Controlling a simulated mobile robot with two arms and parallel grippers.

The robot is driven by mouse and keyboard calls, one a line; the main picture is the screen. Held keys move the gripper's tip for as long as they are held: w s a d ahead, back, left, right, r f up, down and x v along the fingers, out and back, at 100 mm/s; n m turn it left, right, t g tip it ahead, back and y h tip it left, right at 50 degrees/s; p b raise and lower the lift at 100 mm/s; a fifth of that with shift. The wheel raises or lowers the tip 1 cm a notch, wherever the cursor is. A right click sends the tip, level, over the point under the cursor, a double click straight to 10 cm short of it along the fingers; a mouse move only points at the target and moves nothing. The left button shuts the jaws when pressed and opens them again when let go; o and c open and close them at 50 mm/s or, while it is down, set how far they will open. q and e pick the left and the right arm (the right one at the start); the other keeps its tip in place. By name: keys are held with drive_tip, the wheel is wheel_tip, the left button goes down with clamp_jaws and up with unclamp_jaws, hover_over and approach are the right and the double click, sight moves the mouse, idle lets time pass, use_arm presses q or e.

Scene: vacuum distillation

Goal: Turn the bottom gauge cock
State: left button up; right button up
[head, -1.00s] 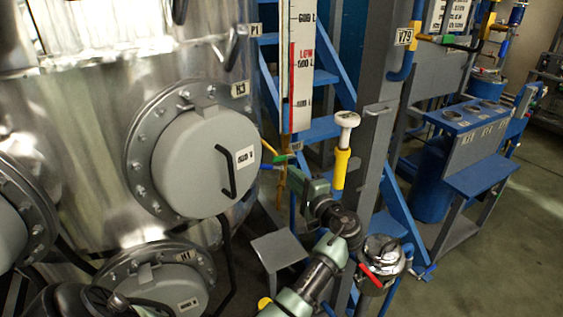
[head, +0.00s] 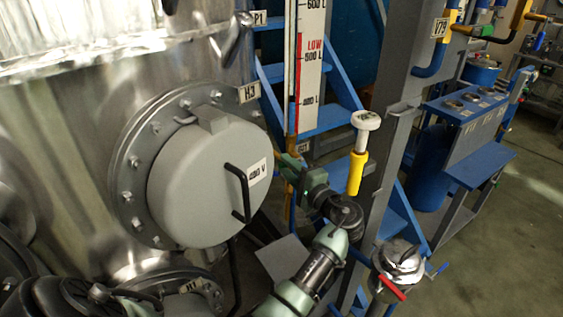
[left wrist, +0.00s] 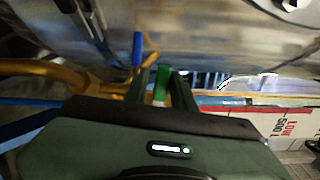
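The gauge board (head: 312,75), white with a red strip and "LOW 500 L", stands right of the steel tank; part of it shows in the left wrist view (left wrist: 288,126). My left gripper (head: 285,166) is beside the board's lower end, by a thin yellow-brown pipe, and hides the cock there in the head view. In the left wrist view, a green handle (left wrist: 161,84) lies between the two dark fingers of my left gripper (left wrist: 162,76). I cannot tell whether the fingers press on it. My right gripper is not in view.
A large grey round manway cover (head: 205,185) with a black handle bulges out left of my gripper. A white-and-yellow post (head: 357,165) and a steel pot with a red handle (head: 398,265) stand close on the right. Blue stairs (head: 330,115) are behind.

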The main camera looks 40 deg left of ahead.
use_arm(q)
drive_tip(key=shift+s+d+r, duration=0.1)
drive_tip(key=shift+d+r, duration=0.05)
drive_tip(key=shift+d, duration=0.1)
clamp_jaws()
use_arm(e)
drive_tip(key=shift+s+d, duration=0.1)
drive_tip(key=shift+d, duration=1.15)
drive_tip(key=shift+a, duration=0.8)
use_arm(q)
drive_tip(key=shift+r, duration=0.15)
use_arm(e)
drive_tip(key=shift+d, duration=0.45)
